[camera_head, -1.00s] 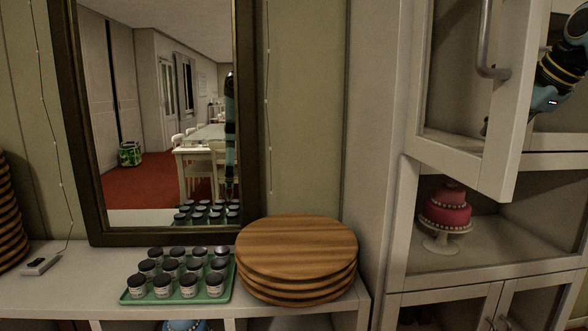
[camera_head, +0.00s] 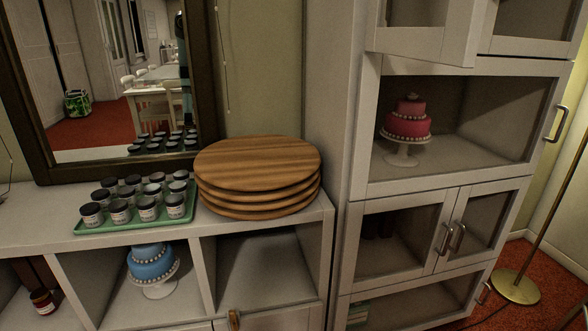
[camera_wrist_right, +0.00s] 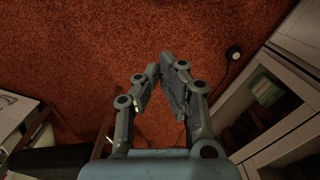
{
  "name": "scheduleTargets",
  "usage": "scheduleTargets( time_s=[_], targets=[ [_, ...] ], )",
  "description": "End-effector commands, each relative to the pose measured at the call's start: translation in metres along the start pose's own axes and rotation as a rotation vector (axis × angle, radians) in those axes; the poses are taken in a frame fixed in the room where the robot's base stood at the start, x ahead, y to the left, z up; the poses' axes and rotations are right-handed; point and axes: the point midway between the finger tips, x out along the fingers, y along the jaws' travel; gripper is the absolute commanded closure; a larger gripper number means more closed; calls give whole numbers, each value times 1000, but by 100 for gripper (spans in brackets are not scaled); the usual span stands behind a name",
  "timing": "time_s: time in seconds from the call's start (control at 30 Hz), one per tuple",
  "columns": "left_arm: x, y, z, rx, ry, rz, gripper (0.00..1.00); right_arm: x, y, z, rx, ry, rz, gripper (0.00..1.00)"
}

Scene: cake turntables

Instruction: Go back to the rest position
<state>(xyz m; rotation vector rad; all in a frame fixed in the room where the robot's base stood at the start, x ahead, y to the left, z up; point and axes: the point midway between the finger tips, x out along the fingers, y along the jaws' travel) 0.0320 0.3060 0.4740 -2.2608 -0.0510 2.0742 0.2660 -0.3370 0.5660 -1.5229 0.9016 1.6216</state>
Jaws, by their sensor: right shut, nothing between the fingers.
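My right gripper (camera_wrist_right: 160,75) shows in the right wrist view, shut and empty, with its fingertips close together above red carpet. It touches nothing there. Neither gripper shows in the head view, and my left gripper is in no view. In the head view, a pink-red tiered cake (camera_head: 408,122) stands on a white pedestal stand (camera_head: 405,155) in a cabinet compartment. A blue tiered cake (camera_head: 150,262) on a white stand sits in a low shelf compartment at the lower left.
Stacked round wooden boards (camera_head: 258,165) and a green tray (camera_head: 90,228) of dark-lidded jars stand on the white sideboard (camera_head: 215,232). A mirror (camera_head: 110,165) is behind. An upper cabinet door (camera_head: 415,42) stands ajar. A brass lamp base (camera_head: 516,286) is at right. The right wrist view shows open carpet (camera_wrist_right: 110,40).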

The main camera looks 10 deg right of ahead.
Motion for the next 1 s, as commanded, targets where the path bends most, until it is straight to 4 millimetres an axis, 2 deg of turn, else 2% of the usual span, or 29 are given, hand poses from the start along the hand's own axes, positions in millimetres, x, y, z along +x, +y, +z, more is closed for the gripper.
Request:
scheduleTargets(
  time_s=[0.03, 0.1, 0.17, 0.2, 0.3, 0.37, 0.4, 0.5, 0.6, 1.0],
  targets=[
    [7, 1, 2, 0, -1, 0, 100, 29, 35, 24, -49, -13, 36, 100],
    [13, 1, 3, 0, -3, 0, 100, 58, 78, 54, -135, -19, 73, 100],
    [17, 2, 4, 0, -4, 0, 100, 80, 115, 81, -222, -25, 100, 100],
    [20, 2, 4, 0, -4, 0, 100, 92, 140, 98, -285, -28, 116, 100],
    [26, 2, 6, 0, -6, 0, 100, 117, 195, 140, -481, -28, 136, 100],
    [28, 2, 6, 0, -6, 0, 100, 127, 216, 158, -658, -2, 123, 100],
    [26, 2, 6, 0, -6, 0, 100, 128, 210, 154, -773, 42, 97, 100],
    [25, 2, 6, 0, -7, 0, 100, 128, 201, 143, -975, 127, 62, 100],
    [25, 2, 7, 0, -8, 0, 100, 127, 192, 138, -1065, 168, 43, 100],
    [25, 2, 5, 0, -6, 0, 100, 127, 191, 137, -1084, 169, 45, 100]
  ],
)
